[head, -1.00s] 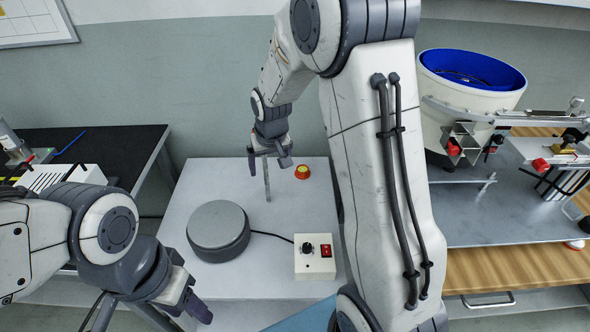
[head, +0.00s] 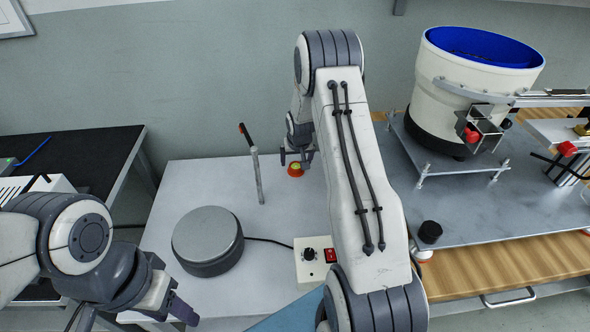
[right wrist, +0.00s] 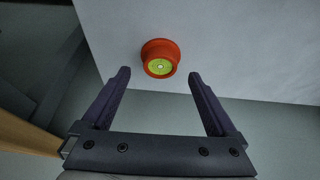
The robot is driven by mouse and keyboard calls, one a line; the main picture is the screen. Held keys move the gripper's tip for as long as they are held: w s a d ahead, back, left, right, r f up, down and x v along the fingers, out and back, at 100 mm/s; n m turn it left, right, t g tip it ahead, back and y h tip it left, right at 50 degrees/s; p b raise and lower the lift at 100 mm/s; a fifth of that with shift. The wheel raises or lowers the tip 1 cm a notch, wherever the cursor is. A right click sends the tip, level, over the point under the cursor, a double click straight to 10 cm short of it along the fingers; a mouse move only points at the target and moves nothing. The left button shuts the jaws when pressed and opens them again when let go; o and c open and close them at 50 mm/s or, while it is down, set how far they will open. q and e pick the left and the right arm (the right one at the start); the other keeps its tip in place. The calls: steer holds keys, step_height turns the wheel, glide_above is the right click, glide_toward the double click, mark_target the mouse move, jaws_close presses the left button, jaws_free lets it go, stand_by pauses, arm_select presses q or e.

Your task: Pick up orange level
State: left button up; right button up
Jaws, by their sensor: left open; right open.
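The orange level (head: 295,170) is a small round orange piece with a yellow-green top, on the grey-white table. In the right wrist view the level (right wrist: 160,58) lies ahead of the fingertips, roughly centred between them. My right gripper (head: 297,158) is open and empty close by the level, apart from it in the wrist view. My left gripper (head: 178,306) is open and empty at the lower left, by the table's front left corner.
A round grey turntable (head: 208,238) and a control box (head: 313,258) sit nearer. A white bowl feeder (head: 470,95) stands right. The table (head: 195,180) is clear at back left.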

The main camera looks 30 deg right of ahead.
mark_target(296, 165)
steer(key=shift+x, duration=1.5)
steer(key=shift+s+a, duration=0.1)
steer(key=shift+s, duration=0.05)
jaws_close()
